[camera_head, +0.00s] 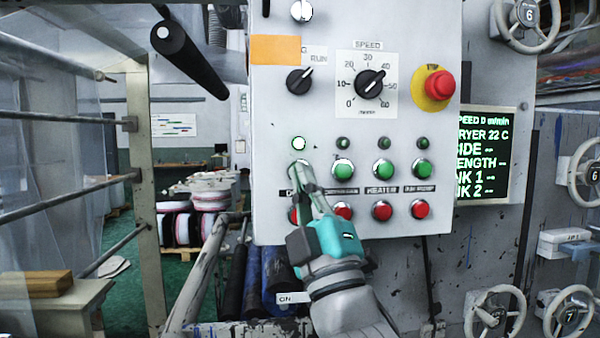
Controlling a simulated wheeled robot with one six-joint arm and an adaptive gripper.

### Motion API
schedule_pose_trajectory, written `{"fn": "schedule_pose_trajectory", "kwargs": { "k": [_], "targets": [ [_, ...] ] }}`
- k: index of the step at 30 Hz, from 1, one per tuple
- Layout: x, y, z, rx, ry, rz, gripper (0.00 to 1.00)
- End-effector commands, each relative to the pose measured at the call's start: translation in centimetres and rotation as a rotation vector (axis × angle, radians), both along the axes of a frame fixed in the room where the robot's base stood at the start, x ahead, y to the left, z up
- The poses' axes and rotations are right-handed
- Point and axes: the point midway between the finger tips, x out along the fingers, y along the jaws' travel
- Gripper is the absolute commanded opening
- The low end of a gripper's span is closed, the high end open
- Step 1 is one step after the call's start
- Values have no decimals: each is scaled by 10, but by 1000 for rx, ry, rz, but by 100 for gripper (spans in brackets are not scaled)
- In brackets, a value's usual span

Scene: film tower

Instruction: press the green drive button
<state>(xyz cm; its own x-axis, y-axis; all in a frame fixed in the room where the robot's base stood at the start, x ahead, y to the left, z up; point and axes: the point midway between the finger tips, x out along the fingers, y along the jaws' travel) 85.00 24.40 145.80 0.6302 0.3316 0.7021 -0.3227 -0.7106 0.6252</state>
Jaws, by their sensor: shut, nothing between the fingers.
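The grey control panel (262,220) fills the middle of the view. It has a row of green buttons above a row of red buttons. The leftmost green button (295,168) is the drive button by its place above a label starting with "D"; most of it and its label are hidden behind my fingers. My gripper (303,171) is shut and empty, reaching up from below with its tips at this button. I cannot tell whether they touch it or whether it is pushed in. The small lamp (299,143) above it looks bright; the other lamps look dark green.
More green buttons, such as the heater button (383,169), sit close on the right. A red stop button (439,86) on yellow is upper right. A speed dial (370,84) is above. The display (484,155) reads speed 0. Handwheels (497,312) stand right; rollers (187,58) left.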

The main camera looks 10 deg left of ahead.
Motion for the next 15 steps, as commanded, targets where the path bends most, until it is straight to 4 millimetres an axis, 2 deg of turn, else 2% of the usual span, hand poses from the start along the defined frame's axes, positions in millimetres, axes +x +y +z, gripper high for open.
{"fn": "schedule_pose_trajectory", "kwargs": {
  "k": [15],
  "targets": [
    [-41, -12, 0, 1, -1, 1, 0]
  ]
}}
